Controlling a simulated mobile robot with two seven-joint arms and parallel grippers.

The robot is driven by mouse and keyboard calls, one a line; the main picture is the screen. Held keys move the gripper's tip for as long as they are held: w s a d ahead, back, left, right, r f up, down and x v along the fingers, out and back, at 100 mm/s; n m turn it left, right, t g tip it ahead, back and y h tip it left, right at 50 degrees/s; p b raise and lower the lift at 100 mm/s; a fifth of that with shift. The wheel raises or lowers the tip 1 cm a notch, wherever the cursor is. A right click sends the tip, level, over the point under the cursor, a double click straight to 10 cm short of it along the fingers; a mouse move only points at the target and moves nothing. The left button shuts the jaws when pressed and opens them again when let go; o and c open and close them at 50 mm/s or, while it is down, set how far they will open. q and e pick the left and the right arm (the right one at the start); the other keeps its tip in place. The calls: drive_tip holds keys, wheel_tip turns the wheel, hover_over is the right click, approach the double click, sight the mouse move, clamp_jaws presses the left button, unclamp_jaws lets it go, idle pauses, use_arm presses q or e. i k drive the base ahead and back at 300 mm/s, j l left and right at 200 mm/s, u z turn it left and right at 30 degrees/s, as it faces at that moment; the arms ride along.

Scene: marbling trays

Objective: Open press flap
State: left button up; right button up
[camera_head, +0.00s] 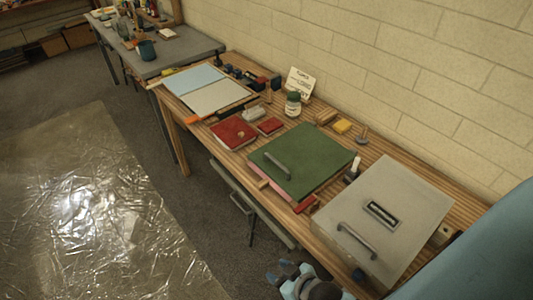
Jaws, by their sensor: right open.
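A flat green panel (315,152) with a bar handle (277,165) lies closed on a pinkish base on the wooden bench. To its right stands a grey box (408,205) with a closed lid, a dark label slot (380,214) and a bar handle (357,240) near its front edge. I cannot tell for sure which of the two is the press flap. My right gripper (289,269) is at the bottom edge, in front of the bench and lower left of the grey box. It is open, and touches neither handle. My left gripper is not in view.
The wooden bench (228,121) runs along a block wall. It holds red pads (234,133), a jar (293,104), a small sign (301,83) and light sheets (218,96). A grey table (183,48) stands farther back. Shiny plastic sheeting (85,205) covers the floor at left.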

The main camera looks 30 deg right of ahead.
sight(300, 160)
drive_tip(key=i+j, duration=0.2)
drive_tip(key=i, duration=0.25)
drive_tip(key=i+j, duration=0.2)
drive_tip(key=i, duration=0.2)
drive_tip(key=i+j, duration=0.25)
drive_tip(key=i, duration=0.2)
drive_tip(key=i+j+z, duration=0.2)
drive_tip(key=i+z, duration=0.15)
drive_tip(key=z, duration=0.15)
drive_tip(key=i+j+z, duration=0.45)
drive_tip(key=k+l, duration=0.05)
drive_tip(key=k, duration=0.05)
